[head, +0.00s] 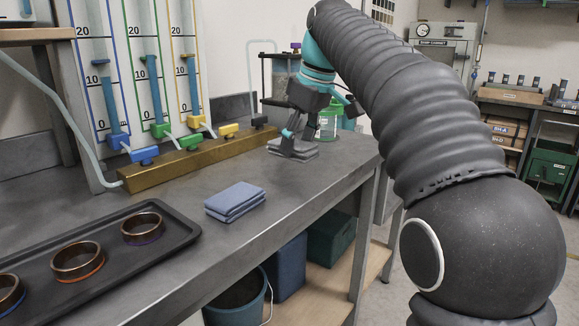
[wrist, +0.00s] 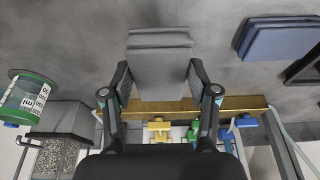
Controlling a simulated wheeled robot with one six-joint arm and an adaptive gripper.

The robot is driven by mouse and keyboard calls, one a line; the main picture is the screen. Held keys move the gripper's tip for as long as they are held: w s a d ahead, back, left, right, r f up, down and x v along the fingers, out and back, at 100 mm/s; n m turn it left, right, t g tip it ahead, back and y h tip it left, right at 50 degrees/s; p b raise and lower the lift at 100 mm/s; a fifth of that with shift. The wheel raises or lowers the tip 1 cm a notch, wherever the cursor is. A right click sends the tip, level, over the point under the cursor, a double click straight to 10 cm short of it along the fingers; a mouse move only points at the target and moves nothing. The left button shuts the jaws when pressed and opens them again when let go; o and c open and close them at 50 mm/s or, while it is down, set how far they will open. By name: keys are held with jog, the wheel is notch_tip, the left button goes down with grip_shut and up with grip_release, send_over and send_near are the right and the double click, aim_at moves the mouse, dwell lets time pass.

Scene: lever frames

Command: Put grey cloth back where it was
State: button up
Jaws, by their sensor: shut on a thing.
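The folded grey cloth (head: 293,152) is near the far right end of the grey workbench (head: 300,182) in the head view. My gripper (head: 296,136) is over it, pointing down, with its fingers at the cloth. In the wrist view the grey cloth (wrist: 160,42) lies between and beyond the two fingers of my gripper (wrist: 160,75), which is shut on it. The cloth is at or very close to the bench top; I cannot tell whether it touches. The fingers hide part of it.
A folded blue cloth (head: 236,201) lies near the bench's front edge. A dark tray (head: 178,232) with copper rings is at front left. A brass manifold (head: 165,172) with coloured valves runs along the back. A green-marked jar (head: 328,124) stands behind my gripper.

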aim_at(294, 179)
jog(key=shift+s+a+f, duration=0.25)
jog(key=shift+a+f, duration=0.1)
jog(key=shift+a, duration=0.05)
jog(key=shift+f+b, duration=0.85)
jog(key=shift+f, duration=1.15)
jog(key=shift+f, duration=0.1)
jog(key=o, duration=1.1)
jog(key=p+v, duration=0.1)
jog(key=v, duration=1)
jog(key=shift+r+p, duration=0.3)
jog(key=shift+p, duration=0.05)
jog(key=shift+s+d+r, duration=0.15)
jog(key=shift+r, duration=0.1)
jog(key=shift+s, duration=0.1)
